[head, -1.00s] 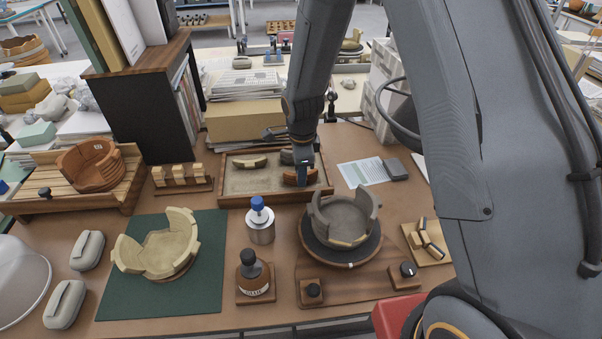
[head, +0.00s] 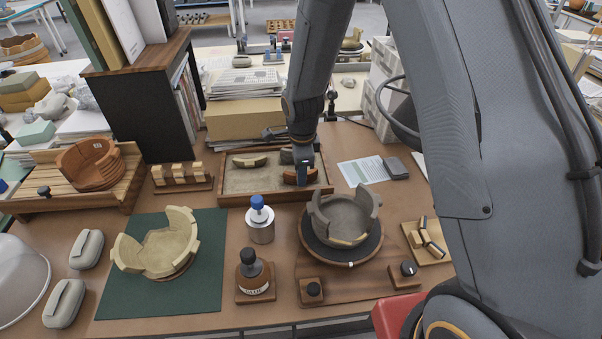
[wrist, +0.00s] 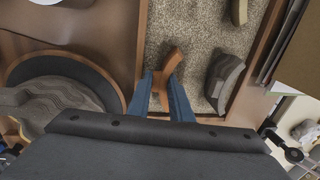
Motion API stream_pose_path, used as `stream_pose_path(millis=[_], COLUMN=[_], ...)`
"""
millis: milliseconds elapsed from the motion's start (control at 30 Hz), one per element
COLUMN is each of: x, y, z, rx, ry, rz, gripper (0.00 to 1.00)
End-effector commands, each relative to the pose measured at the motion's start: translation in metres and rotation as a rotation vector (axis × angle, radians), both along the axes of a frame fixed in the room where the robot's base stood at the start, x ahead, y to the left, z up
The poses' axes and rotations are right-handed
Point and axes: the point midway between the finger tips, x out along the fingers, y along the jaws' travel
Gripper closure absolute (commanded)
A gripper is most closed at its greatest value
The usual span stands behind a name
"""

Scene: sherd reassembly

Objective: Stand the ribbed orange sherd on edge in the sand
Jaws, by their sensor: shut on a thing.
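The orange sherd (head: 290,178) is at the front right part of the sand tray (head: 262,200). My gripper (head: 304,174) is shut on it. In the wrist view the orange sherd (wrist: 168,72) shows as a narrow curved strip between the two blue fingers of my gripper (wrist: 160,92), seen mostly edge-on over the sand. Its lower edge is too small to tell whether it touches or sits in the sand. A grey sherd (wrist: 225,80) lies to its right in the wrist view, apart from it. A cream sherd (head: 250,161) is at the tray's back left.
A grey partial bowl (head: 343,218) stands on a turntable (head: 350,260) in front of the tray. A blue-capped metal jar (head: 260,222) and a glue bottle (head: 250,265) stand to the left. A wooden block rack (head: 182,178) is left of the tray.

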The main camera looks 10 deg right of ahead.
Motion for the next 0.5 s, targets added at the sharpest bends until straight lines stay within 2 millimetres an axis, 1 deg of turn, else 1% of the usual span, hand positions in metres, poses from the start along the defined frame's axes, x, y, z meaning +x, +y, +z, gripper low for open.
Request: stream_pose_path(millis=[333,367,400,467,500], x=[0.0000,0.0000,0.0000,-0.0001,-0.0003], y=[0.0000,0.0000,0.0000,0.0000,0.0000], z=[-0.0007,-0.0007,-0.0007,-0.0007,-0.0007], rx=[0.000,0.000,0.000,0.000,0.000], ry=[0.000,0.000,0.000,0.000,0.001], rz=[0.000,0.000,0.000,0.000,0.000], gripper=[0.97,0.78,0.71,0.61,0.59])
